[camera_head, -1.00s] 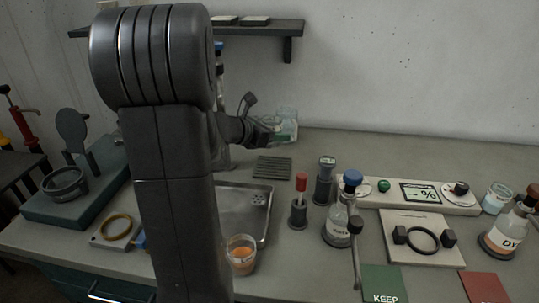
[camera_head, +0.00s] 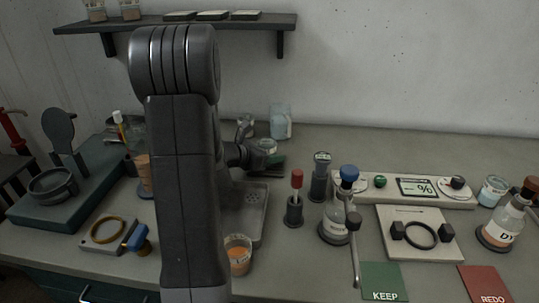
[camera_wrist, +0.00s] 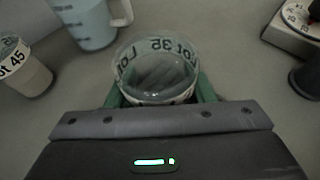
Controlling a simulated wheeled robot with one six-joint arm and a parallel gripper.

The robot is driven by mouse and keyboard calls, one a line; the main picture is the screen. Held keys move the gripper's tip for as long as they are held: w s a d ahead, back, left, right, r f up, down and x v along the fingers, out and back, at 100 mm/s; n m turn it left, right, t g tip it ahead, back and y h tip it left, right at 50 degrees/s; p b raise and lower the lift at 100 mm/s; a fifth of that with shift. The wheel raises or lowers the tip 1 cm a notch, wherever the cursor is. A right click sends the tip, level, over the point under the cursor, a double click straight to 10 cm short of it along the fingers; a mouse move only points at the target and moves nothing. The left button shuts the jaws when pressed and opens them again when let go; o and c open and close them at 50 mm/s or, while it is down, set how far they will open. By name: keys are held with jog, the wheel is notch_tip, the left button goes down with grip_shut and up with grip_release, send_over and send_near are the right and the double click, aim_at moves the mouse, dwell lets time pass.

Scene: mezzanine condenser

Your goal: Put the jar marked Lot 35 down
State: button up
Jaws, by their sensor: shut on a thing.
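The clear jar marked Lot 35 (camera_wrist: 158,68) is between the green fingers of my gripper (camera_wrist: 160,92) in the wrist view. Its lettering runs around the glass near the rim, and I look down into its open mouth. In the head view my gripper (camera_head: 266,155) is low over the back of the bench, right of my arm, with the jar (camera_head: 265,145) in it. The gripper is shut on the jar. Whether the jar's base touches the bench is hidden.
A jar marked Lot 45 (camera_wrist: 24,72) and a pale blue jug (camera_wrist: 90,22) stand left of the held jar. The jug also shows behind the gripper in the head view (camera_head: 280,122). A steel tray (camera_head: 252,205) lies in front. A long instrument (camera_head: 405,188) is at right.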

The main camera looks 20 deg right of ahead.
jog(key=shift+f, duration=0.15)
jog(key=o, duration=1.1)
jog(key=shift+r, duration=0.25)
jog(key=shift+a+r, duration=0.1)
jog(key=shift+a, duration=0.15)
jog(key=v, duration=1.1)
jog(key=shift+s+a, duration=0.2)
jog(key=shift+a, duration=0.05)
